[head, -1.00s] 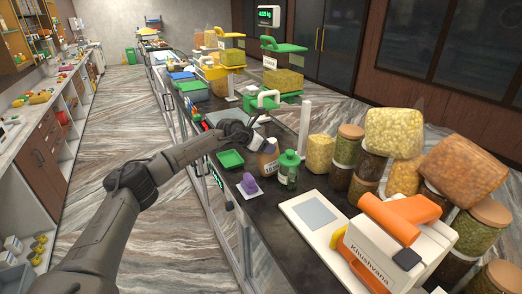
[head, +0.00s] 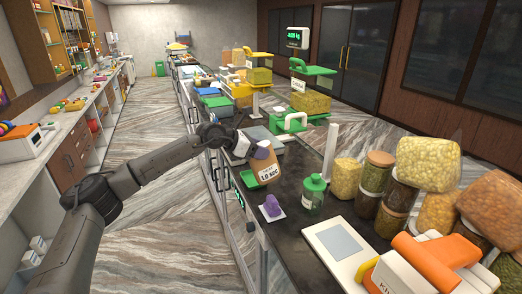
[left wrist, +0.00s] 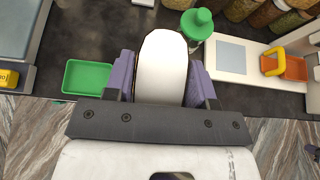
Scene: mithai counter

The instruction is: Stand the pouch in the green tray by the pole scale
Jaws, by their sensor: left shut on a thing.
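My left gripper (head: 262,150) is shut on a brown pouch (head: 267,163) with a white printed label. The pouch is held up above the counter, roughly upright with a slight tilt. In the left wrist view my left gripper (left wrist: 163,80) has its purple-grey fingers on both sides of a pale, rounded thing, apparently the pouch seen from above. The shallow green tray (left wrist: 88,77) lies empty, left of the fingers; in the head view the pouch partly hides it (head: 247,181). A lit display (head: 298,38), apparently the pole scale's, stands farther back. My right gripper is out of view.
A green-capped bottle (head: 313,192) stands right of the pouch, with a purple block (head: 271,207) on a white card in front. A flat white scale (head: 338,245), a white post (head: 330,150) and several filled jars crowd the right side.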

